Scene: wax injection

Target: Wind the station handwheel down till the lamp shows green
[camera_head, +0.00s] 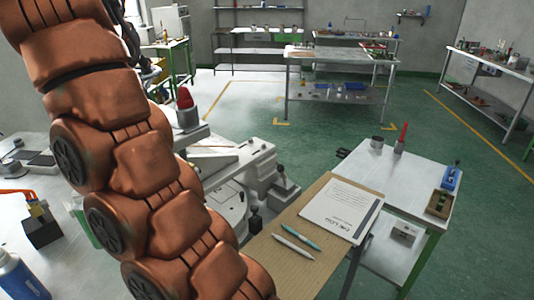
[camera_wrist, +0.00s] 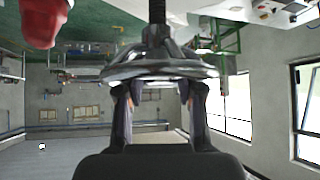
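In the wrist view, a shiny chrome handwheel (camera_wrist: 160,68) fills the middle, on a dark threaded shaft (camera_wrist: 157,12) that enters from the top edge. My gripper (camera_wrist: 160,92) points at the wheel from the near side. Its two dark fingers are spread apart and empty between, with their tips at the rim; I cannot tell whether they touch it. A red lamp (camera_wrist: 42,22) shows at the upper left of the wrist view. In the head view the red lamp (camera_head: 185,98) stands on the machine (camera_head: 235,160) beside my arm. My arm hides the handwheel and gripper there.
A blue bottle (camera_head: 18,275) is at the lower left. Green floor lies open beyond.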

